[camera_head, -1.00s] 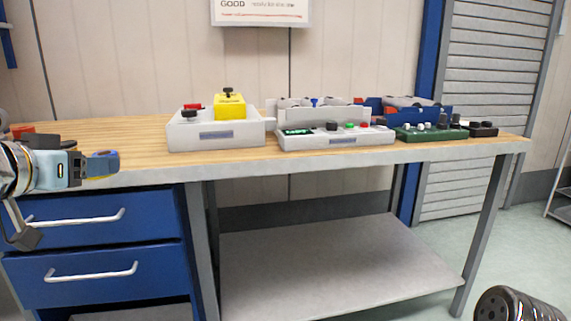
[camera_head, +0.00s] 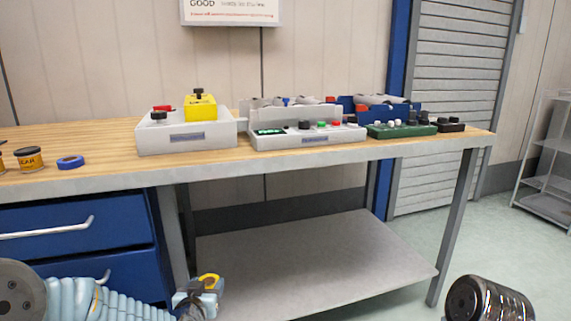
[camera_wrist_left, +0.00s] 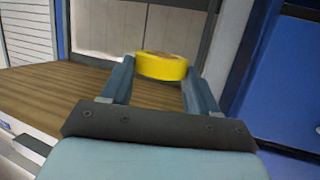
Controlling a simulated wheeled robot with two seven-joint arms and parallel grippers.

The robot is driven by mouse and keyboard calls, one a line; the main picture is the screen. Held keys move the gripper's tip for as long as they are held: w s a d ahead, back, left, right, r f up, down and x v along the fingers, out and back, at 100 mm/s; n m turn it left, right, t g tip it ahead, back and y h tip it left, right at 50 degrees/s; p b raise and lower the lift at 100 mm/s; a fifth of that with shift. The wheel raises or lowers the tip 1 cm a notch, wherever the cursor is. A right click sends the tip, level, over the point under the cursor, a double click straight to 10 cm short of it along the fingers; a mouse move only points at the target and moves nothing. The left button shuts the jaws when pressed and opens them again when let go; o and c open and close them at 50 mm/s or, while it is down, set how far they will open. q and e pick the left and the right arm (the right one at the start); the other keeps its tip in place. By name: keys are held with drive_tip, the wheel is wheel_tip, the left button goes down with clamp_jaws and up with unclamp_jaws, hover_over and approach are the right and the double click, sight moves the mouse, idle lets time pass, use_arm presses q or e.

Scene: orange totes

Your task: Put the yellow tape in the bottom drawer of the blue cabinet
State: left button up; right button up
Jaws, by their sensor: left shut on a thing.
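The yellow tape (camera_head: 209,277) is a small roll held in my left gripper (camera_head: 208,287), low in front of the workbench, right of the blue cabinet's drawers. In the left wrist view the yellow tape (camera_wrist_left: 162,67) sits between the two fingertips. The blue cabinet (camera_head: 150,215) is under the left end of the bench. Its upper drawer (camera_head: 75,212) has a long silver handle. The drawer below it (camera_head: 130,270) is partly covered by my left arm. Anything lower on the cabinet is hidden, so I cannot tell how the bottom drawer stands. My right gripper is not in view.
A blue tape roll (camera_head: 70,162) and a can (camera_head: 29,159) stand on the wooden bench top (camera_head: 110,145). A white box with a yellow switch unit (camera_head: 200,107) and control panels (camera_head: 308,133) are farther right. A grey lower shelf (camera_head: 320,255) is bare.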

use_arm(q)
drive_tip(key=shift+a+r, duration=0.1)
drive_tip(key=shift+a, duration=0.15)
drive_tip(key=shift+r, duration=0.15)
wheel_tip(320, 180, up, 3)
drive_tip(key=p, duration=0.3)
drive_tip(key=shift+d+r, duration=0.1)
drive_tip(key=shift+r, duration=0.15)
drive_tip(key=s+f, duration=0.6)
drive_tip(key=f, duration=0.6)
drive_tip(key=shift+f, duration=0.15)
drive_tip(key=shift+s, duration=0.15)
